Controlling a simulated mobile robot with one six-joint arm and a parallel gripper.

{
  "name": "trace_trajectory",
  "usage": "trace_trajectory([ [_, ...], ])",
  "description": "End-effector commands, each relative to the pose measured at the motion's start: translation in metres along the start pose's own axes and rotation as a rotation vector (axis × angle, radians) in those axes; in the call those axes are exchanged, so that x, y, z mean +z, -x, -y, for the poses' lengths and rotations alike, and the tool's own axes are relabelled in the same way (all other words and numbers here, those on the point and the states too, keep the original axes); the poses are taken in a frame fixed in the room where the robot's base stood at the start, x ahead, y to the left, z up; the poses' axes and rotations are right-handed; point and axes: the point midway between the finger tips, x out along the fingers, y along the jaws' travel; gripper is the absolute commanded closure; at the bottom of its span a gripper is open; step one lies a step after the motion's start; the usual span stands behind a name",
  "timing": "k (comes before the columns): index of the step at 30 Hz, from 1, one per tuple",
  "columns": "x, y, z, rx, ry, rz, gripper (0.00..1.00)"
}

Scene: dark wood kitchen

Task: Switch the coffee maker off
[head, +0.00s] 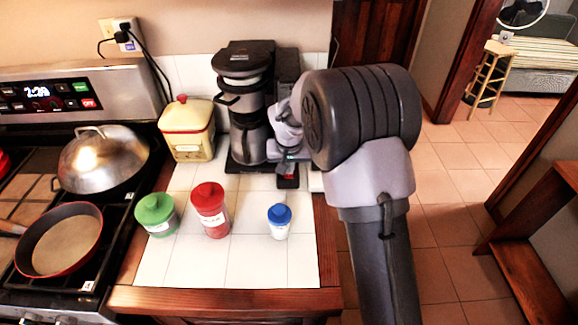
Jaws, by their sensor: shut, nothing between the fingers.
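The black and silver coffee maker (243,62) stands on the white tiled counter against the back wall, with its carafe (247,130) in place. My gripper (287,168) is at the right front of its base, pointing down, shut and empty. My arm hides part of the coffee maker's right side.
Green (157,215), red (211,210) and blue-lidded (279,222) jars stand in front. The stove (75,190) at left holds a domed lid (103,160) and a pan (60,243). Open tiled floor lies right.

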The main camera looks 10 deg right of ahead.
Motion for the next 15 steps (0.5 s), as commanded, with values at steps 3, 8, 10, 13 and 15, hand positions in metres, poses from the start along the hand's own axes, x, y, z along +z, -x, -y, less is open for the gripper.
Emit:
trace_trajectory([
  [3,0.002,0.000,0.000,0.001,-0.001,0.005,1.00],
  [8,-0.007,0.023,-0.001,0.000,-0.001,0.002,1.00],
  [10,-0.014,0.041,-0.002,0.000,-0.001,0.001,1.00],
  [13,-0.015,0.064,-0.002,-0.001,0.000,-0.001,1.00],
  [15,-0.014,0.081,-0.002,-0.001,0.000,-0.002,1.00],
])
